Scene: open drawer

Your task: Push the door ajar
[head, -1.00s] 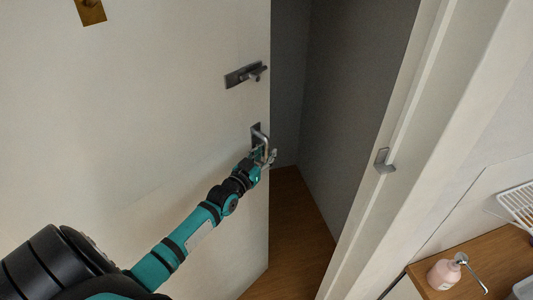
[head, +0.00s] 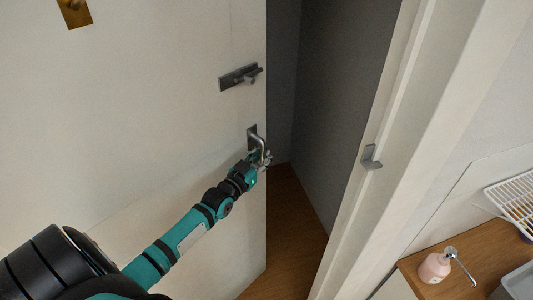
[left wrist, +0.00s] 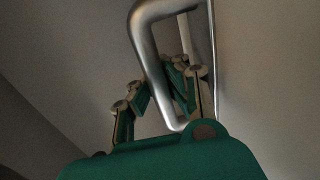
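The pale door (head: 130,130) stands open, with a gap between its right edge and the frame (head: 405,150). A metal lever handle (head: 262,146) sits on the door near that edge. A bolt latch (head: 240,77) is above it. My left gripper (head: 262,160) is at the handle. In the left wrist view, the handle (left wrist: 147,60) passes between the parted fingers of my left gripper (left wrist: 160,95). A space shows between the left finger and the handle; whether the other finger touches it cannot be told. My right gripper is not in view.
Beyond the gap are a dark grey wall (head: 335,100) and wooden floor (head: 290,225). A metal catch (head: 371,158) is on the frame. At right, a wooden counter (head: 460,270) holds a pink soap bottle (head: 435,266) and a white rack (head: 512,200).

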